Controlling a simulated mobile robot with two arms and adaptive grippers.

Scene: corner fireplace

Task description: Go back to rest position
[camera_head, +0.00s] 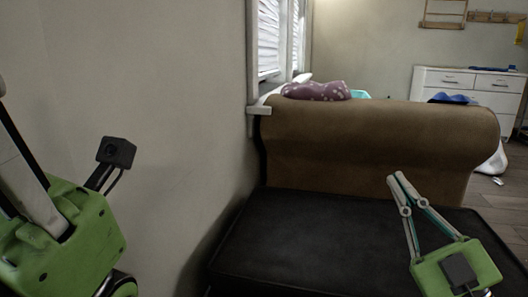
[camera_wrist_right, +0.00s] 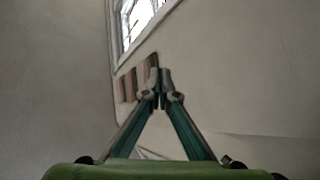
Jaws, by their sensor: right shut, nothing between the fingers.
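My right gripper (camera_head: 394,177) shows in the camera_head view at lower right, in front of the sofa's arm. Its two grey and teal fingers meet at the tips, with nothing between them. In the camera_wrist_right view the fingertips (camera_wrist_right: 160,75) are together in the centre, in front of a pale wall. My left arm's green housing (camera_head: 60,240) is at the lower left edge in the camera_head view, beside the wall. No left fingers can be made out, so their state does not show.
A black flat-topped piece (camera_head: 290,235) lies ahead below, against a brown sofa (camera_head: 370,140) with a purple dotted cushion (camera_head: 316,91). A plain wall (camera_head: 170,120) runs close on the left, with a window (camera_head: 270,40). A white dresser (camera_head: 470,84) stands far right. Wooden floor shows at right.

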